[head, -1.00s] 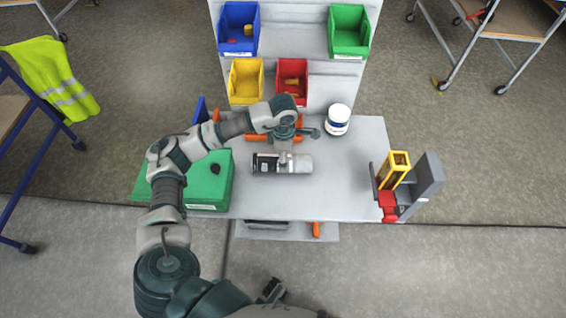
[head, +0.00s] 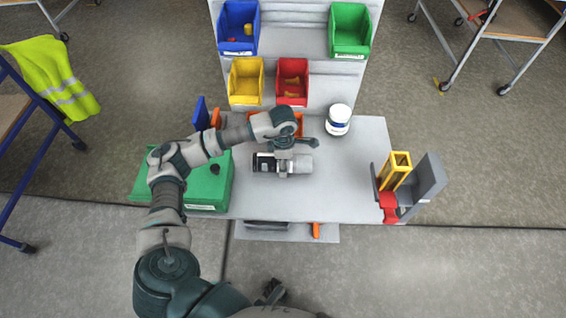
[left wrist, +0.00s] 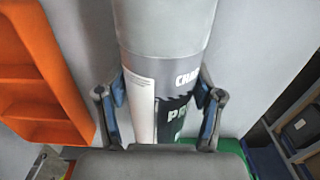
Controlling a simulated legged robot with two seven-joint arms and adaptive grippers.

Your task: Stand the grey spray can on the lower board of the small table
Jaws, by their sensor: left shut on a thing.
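The grey spray can (head: 301,164) lies on its side on the small table's grey top (head: 350,190), its dark labelled part to the left. My left gripper (head: 283,170) is over the can from above, shut on its middle. In the left wrist view the can (left wrist: 165,35) runs between the two fingers (left wrist: 161,108), one on each side of its label. Whether the can touches the top is hard to tell. The lower board (head: 290,233) shows only as a strip below the table's front edge.
A green box (head: 207,185) stands left of the can, a white tub (head: 338,118) behind right. A grey holder with a yellow level (head: 395,170) stands at the right edge. Dark and orange items (head: 316,230) lie on the lower board. Coloured bins hang behind.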

